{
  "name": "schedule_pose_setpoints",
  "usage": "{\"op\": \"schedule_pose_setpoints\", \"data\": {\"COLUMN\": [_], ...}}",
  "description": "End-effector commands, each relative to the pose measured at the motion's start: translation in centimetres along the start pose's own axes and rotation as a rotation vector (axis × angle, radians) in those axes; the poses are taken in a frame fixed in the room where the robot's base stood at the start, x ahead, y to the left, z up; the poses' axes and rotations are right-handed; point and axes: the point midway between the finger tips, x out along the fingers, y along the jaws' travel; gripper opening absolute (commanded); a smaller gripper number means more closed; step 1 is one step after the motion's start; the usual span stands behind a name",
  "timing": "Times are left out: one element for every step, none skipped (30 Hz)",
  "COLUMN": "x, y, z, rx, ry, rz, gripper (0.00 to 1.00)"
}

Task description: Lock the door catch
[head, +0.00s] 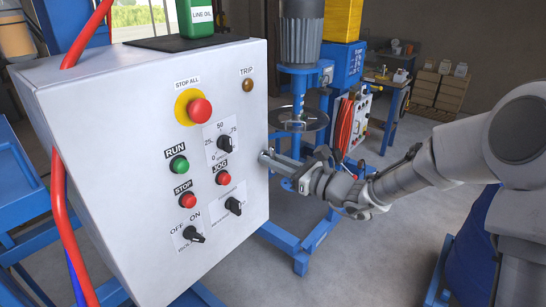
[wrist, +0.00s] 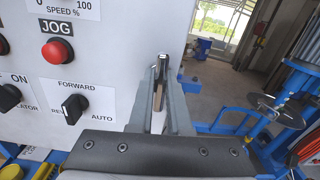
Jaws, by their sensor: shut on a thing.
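The control cabinet's door (head: 145,150) is a pale grey panel with buttons and knobs, and it also shows in the wrist view (wrist: 120,60). The door catch (wrist: 162,62) is a small metallic piece at the door's right edge, between my fingertips. My gripper (head: 272,160) reaches in from the right at that edge and is shut on the catch. In the wrist view my gripper (wrist: 160,80) has its two grey fingers on either side of it. The fingers hide most of the catch, and I cannot tell its angle.
A red stop button (head: 200,111) and a FORWARD/AUTO knob (wrist: 75,108) are on the door left of my gripper. The mixer with its round disc (head: 298,119) stands behind my gripper. A blue frame (head: 300,250) is below.

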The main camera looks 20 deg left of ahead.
Motion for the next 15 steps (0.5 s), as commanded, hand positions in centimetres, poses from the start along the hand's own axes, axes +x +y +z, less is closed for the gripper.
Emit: {"op": "schedule_pose_setpoints", "data": {"x": [-0.01, -0.01, 0.00, 0.00, 0.00, 0.00, 0.00, 0.00, 0.00, -0.01, -0.01, -0.01, -0.01, 0.00, -0.01], "y": [-0.02, -0.01, -0.01, -0.01, -0.01, -0.01, -0.01, -0.01, -0.01, -0.01, -0.01, -0.01, -0.01, -0.01, -0.01], "z": [0.07, 0.06, 0.04, 0.03, 0.02, 0.01, 0.00, -0.01, -0.02, -0.03, -0.03, -0.04, -0.04, -0.05, -0.05], "rx": [0.022, 0.032, 0.045, 0.054, 0.062, 0.070, 0.075, 0.079, 0.084, 0.087, 0.089, 0.091, 0.092, 0.093, 0.093], "ry": [0.001, 0.001, 0.001, 0.001, 0.001, 0.001, 0.001, 0.001, 0.001, 0.001, 0.001, 0.001, 0.001, 0.001, 0.001], "rz": [0.000, 0.000, 0.000, 0.000, 0.000, 0.000, 0.000, 0.000, 0.000, -0.001, -0.001, -0.001, -0.001, -0.001, -0.001], "gripper": [0.00, 0.00, 0.00, 0.00, 0.00, 0.00, 0.00, 0.00, 0.00, 0.00, 0.00, 0.00, 0.00, 0.00, 0.00]}}
